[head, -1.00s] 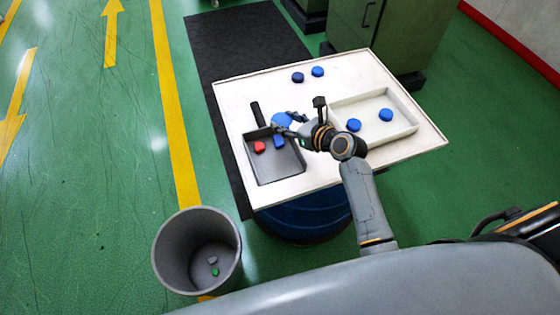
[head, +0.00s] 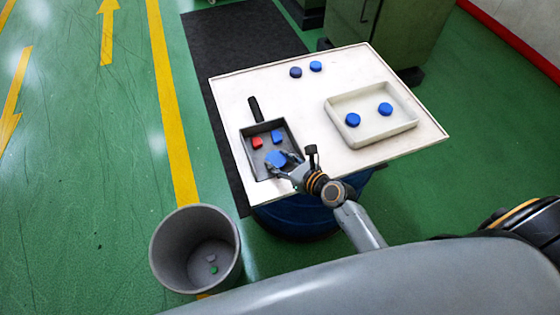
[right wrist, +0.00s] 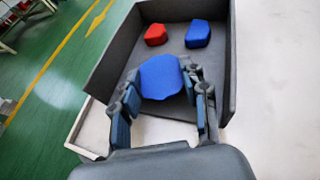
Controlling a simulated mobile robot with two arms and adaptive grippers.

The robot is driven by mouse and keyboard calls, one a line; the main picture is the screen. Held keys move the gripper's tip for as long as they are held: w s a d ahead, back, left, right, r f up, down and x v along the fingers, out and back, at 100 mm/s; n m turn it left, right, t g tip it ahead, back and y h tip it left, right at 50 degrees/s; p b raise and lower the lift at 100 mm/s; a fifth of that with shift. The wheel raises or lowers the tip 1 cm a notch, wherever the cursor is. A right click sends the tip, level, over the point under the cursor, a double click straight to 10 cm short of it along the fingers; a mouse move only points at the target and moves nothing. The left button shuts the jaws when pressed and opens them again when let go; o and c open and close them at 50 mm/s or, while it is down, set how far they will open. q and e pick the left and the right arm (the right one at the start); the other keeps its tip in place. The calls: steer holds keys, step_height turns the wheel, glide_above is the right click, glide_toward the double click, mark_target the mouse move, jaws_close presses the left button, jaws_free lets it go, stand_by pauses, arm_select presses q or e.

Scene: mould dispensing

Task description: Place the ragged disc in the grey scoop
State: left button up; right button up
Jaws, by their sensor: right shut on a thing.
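The ragged disc (head: 276,158) is blue with an uneven outline. My right gripper (head: 281,166) is shut on it, with a finger on either side; the disc also shows in the right wrist view (right wrist: 161,77). It is over the near part of the grey scoop (head: 262,178), within its walls as seen from the head. I cannot tell whether it touches the scoop's floor. A red piece (head: 257,142) and a smaller blue piece (head: 276,137) lie in the scoop towards its handle. My left gripper is not in view.
A pale tray (head: 376,136) with two blue discs stands at the right of the white table (head: 310,100). Two more blue discs (head: 316,66) lie at the table's back. A grey bin (head: 160,252) with small pieces inside stands on the floor at front left.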

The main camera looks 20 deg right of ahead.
steer(key=o, duration=0.8)
steer(key=shift+f, duration=0.1)
steer(key=shift+o, duration=0.2)
steer(key=shift+r, duration=0.25)
steer(key=v, duration=1.2)
steer(key=shift+f, duration=0.1)
